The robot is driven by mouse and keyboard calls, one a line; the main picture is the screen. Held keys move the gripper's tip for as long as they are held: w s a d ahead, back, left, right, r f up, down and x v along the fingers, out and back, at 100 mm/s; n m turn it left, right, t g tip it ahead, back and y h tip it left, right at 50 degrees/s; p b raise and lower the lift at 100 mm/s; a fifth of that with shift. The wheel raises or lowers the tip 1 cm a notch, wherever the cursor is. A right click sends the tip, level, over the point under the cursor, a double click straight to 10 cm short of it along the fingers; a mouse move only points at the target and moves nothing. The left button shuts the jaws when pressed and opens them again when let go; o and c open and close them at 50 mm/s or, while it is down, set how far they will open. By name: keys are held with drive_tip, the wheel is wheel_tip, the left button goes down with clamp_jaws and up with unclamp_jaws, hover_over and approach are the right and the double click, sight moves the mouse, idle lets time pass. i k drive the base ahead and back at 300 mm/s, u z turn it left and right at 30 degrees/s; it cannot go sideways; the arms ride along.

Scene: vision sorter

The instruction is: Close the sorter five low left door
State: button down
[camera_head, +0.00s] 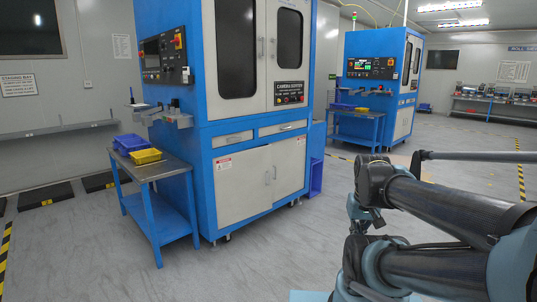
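A large blue and white sorter cabinet (200,110) stands in the middle left of the head view. Its low left door (238,190) is white, has a red-topped warning label and a handle near its right edge. The low right door (289,165) is beside it. Both low doors look about flush with the blue frame; a small gap at the left door cannot be ruled out. No number five is readable on the cabinet. My arm reaches in from the lower right, well apart from the doors. My gripper is not visible in this view.
A blue-legged side table (160,172) with blue and yellow bins (147,156) stands left of the cabinet. A second similar machine (375,75) is behind at right. The grey floor (265,250) in front of the low doors is clear.

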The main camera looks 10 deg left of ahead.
sight(243, 180)
drive_tip(key=u, duration=0.45)
drive_tip(key=i, duration=1.75)
drive_tip(key=z, duration=0.5)
